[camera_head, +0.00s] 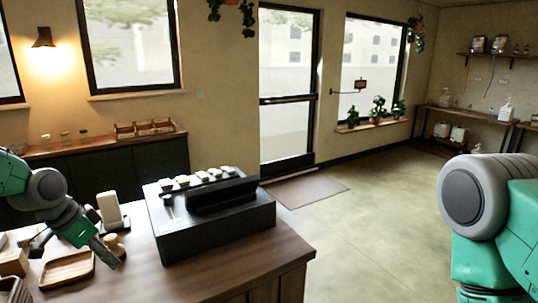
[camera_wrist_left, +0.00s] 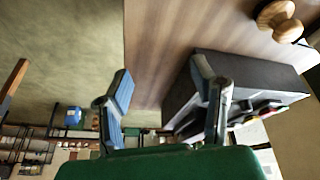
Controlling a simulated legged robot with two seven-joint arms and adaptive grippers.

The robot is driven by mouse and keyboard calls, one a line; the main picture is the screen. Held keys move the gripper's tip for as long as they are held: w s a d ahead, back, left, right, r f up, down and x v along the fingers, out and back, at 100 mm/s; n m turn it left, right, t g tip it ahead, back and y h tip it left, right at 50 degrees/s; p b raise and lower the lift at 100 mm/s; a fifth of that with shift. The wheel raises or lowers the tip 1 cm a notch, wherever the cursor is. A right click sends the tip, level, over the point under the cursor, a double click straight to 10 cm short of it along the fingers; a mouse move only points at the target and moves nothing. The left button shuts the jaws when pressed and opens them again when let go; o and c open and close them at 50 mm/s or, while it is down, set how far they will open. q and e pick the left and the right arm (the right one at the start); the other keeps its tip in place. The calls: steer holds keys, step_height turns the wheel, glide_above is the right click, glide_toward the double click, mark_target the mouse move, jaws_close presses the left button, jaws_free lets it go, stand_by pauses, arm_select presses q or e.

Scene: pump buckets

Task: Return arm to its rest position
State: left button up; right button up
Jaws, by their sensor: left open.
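My left arm comes in from the left in the head view, with its gripper (camera_head: 106,254) low over the left part of the wooden counter (camera_head: 200,280). In the left wrist view the gripper (camera_wrist_left: 165,95) has its two fingers spread wide with nothing between them. A small round wooden piece (camera_head: 114,244) stands close beside the gripper; a wooden knob-like piece also shows at the top right of the left wrist view (camera_wrist_left: 278,18). Part of my right arm shows at the right edge of the head view; its gripper is outside the picture.
A black cash register (camera_head: 215,228) stands on the counter right of my left gripper and also shows in the wrist view (camera_wrist_left: 245,80). A wooden tray (camera_head: 68,270) and a white device on a stand (camera_head: 110,210) are close by. Open floor (camera_head: 370,225) lies right of the counter.

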arm_select(q)
steer(key=s+d+f+n+g+b, duration=0.1)
steer(key=s+d+f+b, duration=0.2)
steer(key=s+f, duration=0.35)
steer(key=s+d+f+n+b, duration=0.1)
steer(key=s+d+f+b, duration=0.15)
steer(key=f, duration=0.75)
steer(key=s+d+f+n+g+b, duration=0.1)
steer(key=s+d+f+b, duration=0.1)
steer(key=s+d+f, duration=0.45)
steer(key=s+a+f+n+y+b, duration=0.2)
steer(key=s+f+b, duration=0.5)
steer(key=s+f, duration=0.8)
steer(key=s+n, duration=0.1)
steer(key=s, duration=0.3)
steer(key=shift+f+g+y+b, duration=0.3)
steer(key=shift+f+y, duration=0.1)
arm_select(e)
step_height(320, 180, down, 16)
steer(key=shift+d+r, duration=0.2)
arm_select(q)
steer(key=shift+a, duration=0.1)
steer(key=shift+c, duration=0.3)
arm_select(e)
steer(key=shift+r, duration=0.1)
steer(key=shift+c, duration=0.4)
